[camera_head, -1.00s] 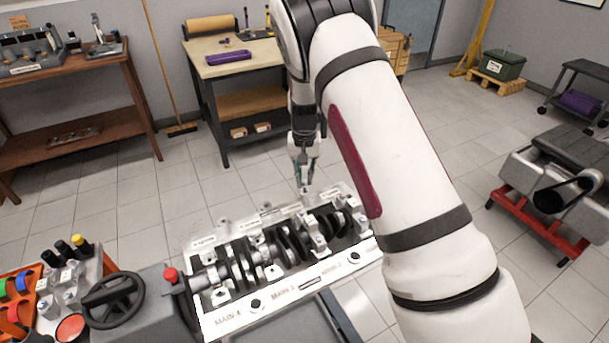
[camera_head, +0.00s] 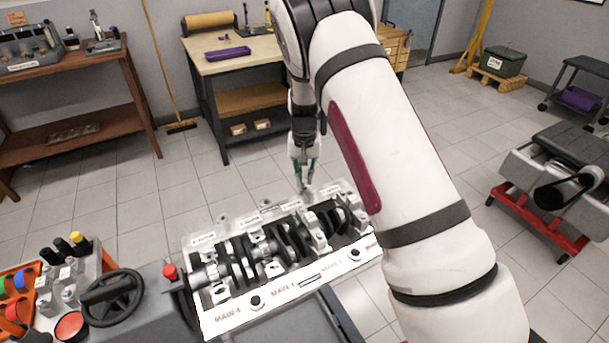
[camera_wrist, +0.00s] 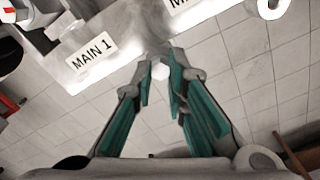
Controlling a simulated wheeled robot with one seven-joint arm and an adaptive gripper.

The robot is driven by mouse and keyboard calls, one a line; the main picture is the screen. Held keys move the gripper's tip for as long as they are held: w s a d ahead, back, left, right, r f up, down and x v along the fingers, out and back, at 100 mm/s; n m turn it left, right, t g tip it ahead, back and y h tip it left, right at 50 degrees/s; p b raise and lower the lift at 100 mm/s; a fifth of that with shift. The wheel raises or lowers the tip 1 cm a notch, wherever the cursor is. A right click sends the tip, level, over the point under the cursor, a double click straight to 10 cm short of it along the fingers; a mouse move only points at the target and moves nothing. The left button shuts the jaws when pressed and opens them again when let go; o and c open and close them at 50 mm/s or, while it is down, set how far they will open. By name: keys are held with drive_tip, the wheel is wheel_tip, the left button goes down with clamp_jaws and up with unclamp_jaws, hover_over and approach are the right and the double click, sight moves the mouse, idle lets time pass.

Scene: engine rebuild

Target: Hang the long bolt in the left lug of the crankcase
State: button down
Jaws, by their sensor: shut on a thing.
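The crankcase (camera_head: 325,277) lies in the middle of the head view with the crankshaft in it. My gripper (camera_head: 304,190) points down at the crankcase's far edge. In the wrist view my gripper (camera_wrist: 160,72) has its green fingers closed around a small pale hexagonal piece, which looks like the head of the long bolt (camera_wrist: 161,71). The bolt's shank is hidden or blurred, so I cannot tell whether it is inside a lug. The crankcase edge (camera_wrist: 120,25) with its MAIN 1 label is just beyond the fingertips.
A handwheel (camera_head: 112,300) and red knob stand left of the crankcase. A tray of coloured parts (camera_head: 25,290) is at the lower left. A wooden bench (camera_head: 240,67) stands behind. Open tiled floor lies beyond the crankcase's far edge.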

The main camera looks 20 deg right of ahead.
drive_tip(key=shift+f, duration=0.65)
drive_tip(key=c, duration=1.8)
unclamp_jaws()
drive_tip(key=shift+r, duration=1.15)
drive_tip(key=shift+r, duration=0.35)
drive_tip(key=o, duration=0.5)
